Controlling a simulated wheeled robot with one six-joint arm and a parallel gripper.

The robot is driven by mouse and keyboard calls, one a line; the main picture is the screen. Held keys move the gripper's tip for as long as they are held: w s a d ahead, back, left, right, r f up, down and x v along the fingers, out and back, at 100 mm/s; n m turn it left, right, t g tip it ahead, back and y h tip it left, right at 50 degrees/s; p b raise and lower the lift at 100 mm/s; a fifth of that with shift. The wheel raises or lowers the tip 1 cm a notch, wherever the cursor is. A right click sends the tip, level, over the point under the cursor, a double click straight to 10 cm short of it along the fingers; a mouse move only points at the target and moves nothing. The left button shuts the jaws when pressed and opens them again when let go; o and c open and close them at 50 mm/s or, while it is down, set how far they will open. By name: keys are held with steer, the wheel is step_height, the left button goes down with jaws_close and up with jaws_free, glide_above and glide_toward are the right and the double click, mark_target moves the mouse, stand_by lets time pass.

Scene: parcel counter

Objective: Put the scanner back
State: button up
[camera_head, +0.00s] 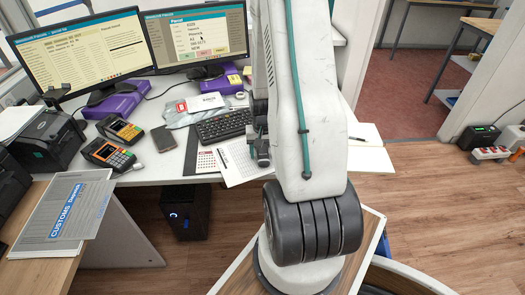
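I cannot pick out a scanner for certain. Two handheld devices with screens and keypads lie on the white counter (180,172) at left, a yellow-and-black one (120,129) and an orange-and-black one (108,154). A small dark object (57,94) sits above the black printer (47,140), and its kind is unclear. My gripper (262,158) seems to be the dark end beside my arm, over the counter right of the keyboard. My arm hides much of it, so its opening and any held thing cannot be made out.
A customs board (62,211) lies at left.

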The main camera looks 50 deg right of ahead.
mark_target(262, 152)
step_height(262, 152, up, 12)
steer(key=w+a+r+n, duration=0.2)
steer(key=a+r+n, duration=0.1)
steer(key=a+r, duration=0.7)
steer(key=s+a+r+n, duration=0.3)
steer(key=s+a+r, duration=0.3)
steer(key=a, duration=0.3)
steer(key=s+a+r+n+t, duration=0.1)
steer(key=s+a+r+n, duration=0.3)
steer(key=a, duration=0.6)
steer(key=s+r, duration=0.2)
steer(key=s, duration=0.1)
steer(key=shift+s+a, duration=0.25)
steer(key=shift+s, duration=0.15)
